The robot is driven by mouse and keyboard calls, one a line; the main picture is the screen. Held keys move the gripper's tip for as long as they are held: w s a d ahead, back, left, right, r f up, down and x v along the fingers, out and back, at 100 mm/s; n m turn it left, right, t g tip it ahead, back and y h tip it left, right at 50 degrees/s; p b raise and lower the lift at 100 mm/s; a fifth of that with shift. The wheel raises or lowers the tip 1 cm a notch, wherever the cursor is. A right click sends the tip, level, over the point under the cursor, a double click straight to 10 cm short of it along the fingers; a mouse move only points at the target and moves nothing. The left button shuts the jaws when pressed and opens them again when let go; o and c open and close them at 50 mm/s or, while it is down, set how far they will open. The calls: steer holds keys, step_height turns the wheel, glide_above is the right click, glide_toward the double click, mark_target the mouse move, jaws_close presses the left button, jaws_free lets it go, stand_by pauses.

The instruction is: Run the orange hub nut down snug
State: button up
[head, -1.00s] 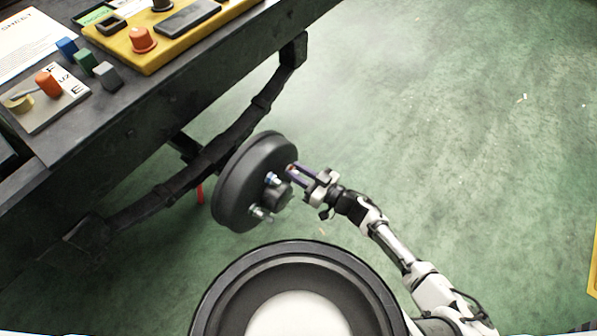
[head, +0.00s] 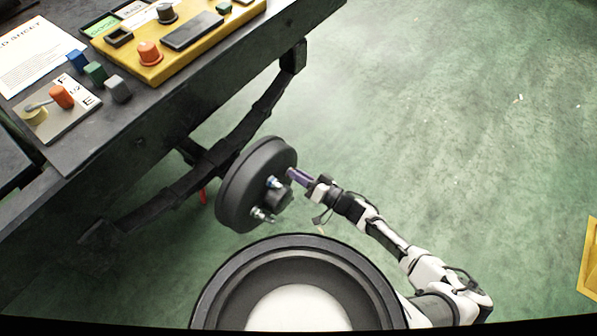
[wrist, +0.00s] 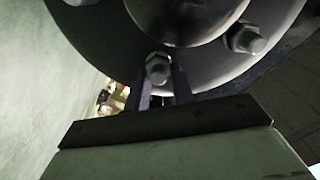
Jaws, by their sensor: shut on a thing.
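The dark round wheel hub (head: 240,190) hangs under the edge of the dark bench, with its studded face toward my arm. Silver nuts on studs show on that face, one at the upper middle (head: 271,183) and one lower (head: 262,215). My gripper (head: 292,175) reaches the hub's right side with its purple fingers at the face. In the wrist view my gripper (wrist: 160,80) is shut on a hub nut (wrist: 158,67), which looks grey there. No orange shows clearly on it. Another silver nut (wrist: 245,39) sits to the right, beside the round centre cap (wrist: 185,12).
The bench (head: 160,125) runs above and left of the hub. On it are a yellow panel (head: 150,68) with an orange knob, and a small board (head: 60,135) with an orange piece. The green floor on the right is open. A yellow object (head: 589,262) stands far right.

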steer(key=m, duration=0.3)
steer(key=shift+d+f+m+p, duration=0.1)
steer(key=shift+m+p, duration=0.2)
steer(key=shift+m, duration=0.1)
steer(key=m, duration=0.3)
steer(key=shift+f, duration=0.15)
steer(key=shift+d+f+m, duration=0.1)
steer(key=shift+f+m, duration=0.05)
steer(key=shift+m, duration=1.8)
steer(key=shift+f+m, duration=0.15)
steer(key=shift+m, duration=1.8)
steer(key=o, duration=0.7)
steer(key=v, duration=1.4)
steer(key=shift+r, duration=0.1)
